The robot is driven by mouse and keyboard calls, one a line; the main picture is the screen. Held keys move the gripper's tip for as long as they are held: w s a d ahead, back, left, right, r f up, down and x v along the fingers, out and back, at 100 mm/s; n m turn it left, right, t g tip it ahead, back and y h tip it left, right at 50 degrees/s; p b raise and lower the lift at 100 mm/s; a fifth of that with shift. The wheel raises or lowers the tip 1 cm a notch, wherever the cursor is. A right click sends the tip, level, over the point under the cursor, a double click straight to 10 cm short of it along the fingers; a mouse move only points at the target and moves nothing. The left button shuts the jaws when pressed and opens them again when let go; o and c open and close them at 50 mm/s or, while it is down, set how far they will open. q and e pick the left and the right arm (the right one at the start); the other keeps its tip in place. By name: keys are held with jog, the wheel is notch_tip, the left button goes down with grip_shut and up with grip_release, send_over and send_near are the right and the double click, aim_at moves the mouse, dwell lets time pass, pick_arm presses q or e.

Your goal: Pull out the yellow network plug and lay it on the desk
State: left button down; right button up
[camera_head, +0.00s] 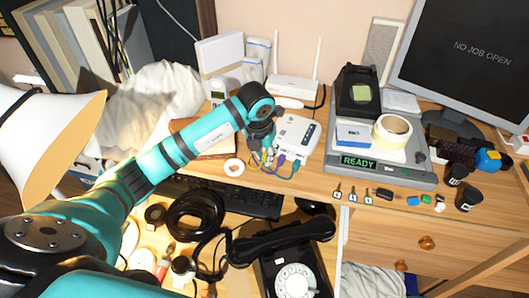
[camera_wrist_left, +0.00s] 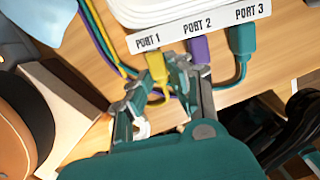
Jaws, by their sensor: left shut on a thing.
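The white network box (camera_head: 297,138) stands on the wooden desk (camera_head: 316,190). In the left wrist view its label strip (camera_wrist_left: 198,28) reads PORT 1, PORT 2 and PORT 3. The yellow plug (camera_wrist_left: 157,66) is at PORT 1, its top against the strip's lower edge; whether it is fully seated is hidden. A purple plug (camera_wrist_left: 201,50) is at PORT 2 and a green plug (camera_wrist_left: 241,40) at PORT 3. My left gripper (camera_head: 264,146) is at the box's front left; the left wrist view shows its fingers (camera_wrist_left: 156,97) shut on the yellow plug. My right gripper is not in view.
Yellow, purple and green cables run close around the fingers. A black keyboard (camera_head: 228,197) and a dial phone (camera_head: 291,274) lie in front. A white router (camera_head: 291,89) stands behind, and a grey READY station (camera_head: 383,175) to the right. Bare desk shows between box and station.

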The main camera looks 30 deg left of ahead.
pick_arm(q)
jog(key=shift+s+p, duration=0.3)
jog(key=shift+s, duration=0.75)
jog(key=shift+w+p+v, duration=0.2)
jog(key=shift+p+v, duration=0.5)
jog(key=shift+v, duration=0.3)
jog(key=shift+w+p+v, duration=0.2)
jog(key=shift+p+v, duration=0.45)
jog(key=shift+v, duration=0.3)
jog(key=shift+r, duration=0.1)
